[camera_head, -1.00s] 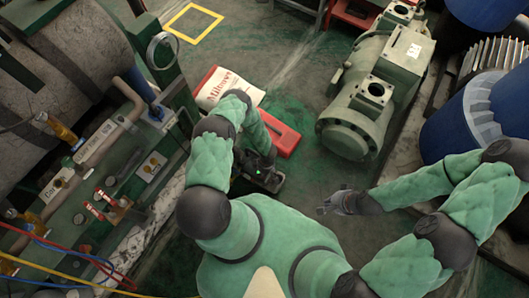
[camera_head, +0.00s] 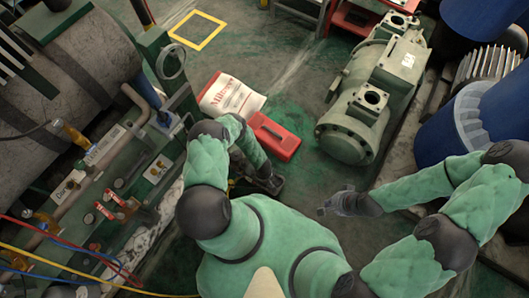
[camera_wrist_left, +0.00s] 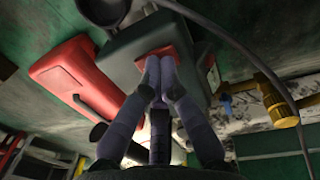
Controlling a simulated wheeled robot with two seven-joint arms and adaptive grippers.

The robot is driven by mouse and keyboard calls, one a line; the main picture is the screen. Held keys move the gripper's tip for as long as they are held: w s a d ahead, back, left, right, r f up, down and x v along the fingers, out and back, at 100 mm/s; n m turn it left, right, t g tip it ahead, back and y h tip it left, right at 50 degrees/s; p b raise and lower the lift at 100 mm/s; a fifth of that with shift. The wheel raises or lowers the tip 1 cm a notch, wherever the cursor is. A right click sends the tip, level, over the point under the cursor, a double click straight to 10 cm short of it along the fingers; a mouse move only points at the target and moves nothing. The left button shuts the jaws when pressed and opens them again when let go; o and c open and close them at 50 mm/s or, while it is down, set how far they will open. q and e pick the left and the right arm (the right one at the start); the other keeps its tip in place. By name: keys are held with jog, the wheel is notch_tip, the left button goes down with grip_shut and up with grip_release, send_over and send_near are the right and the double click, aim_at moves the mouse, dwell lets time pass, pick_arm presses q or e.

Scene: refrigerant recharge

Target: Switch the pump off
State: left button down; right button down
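The pump (camera_wrist_left: 125,52) is a dark boxy unit with a red patch, likely its switch (camera_wrist_left: 170,50), on the face towards my left gripper. My left gripper (camera_wrist_left: 158,75) is shut and empty, its two fingertips together at the red patch. They look to be against it, but I cannot tell if they press it. In the head view the pump (camera_head: 274,186) is a small dark shape by the end of my left arm, which hides most of it. My right gripper (camera_head: 328,207) hangs over the floor, away from the pump; its fingers are too small to read.
A red case (camera_head: 274,138) lies beside the pump, with a white and red bag (camera_head: 231,97) behind it. A green machine with red valve handles (camera_head: 118,205) and hoses stands at left. A green compressor (camera_head: 370,100) and blue drums (camera_head: 465,125) stand at right. Floor between is clear.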

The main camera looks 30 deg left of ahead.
pick_arm(q)
jog(key=shift+s+d+f, duration=0.1)
jog(key=shift+s+f, duration=0.2)
jog(key=shift+f, duration=0.05)
jog(key=shift+w+b, duration=0.1)
jog(key=shift+b, duration=0.2)
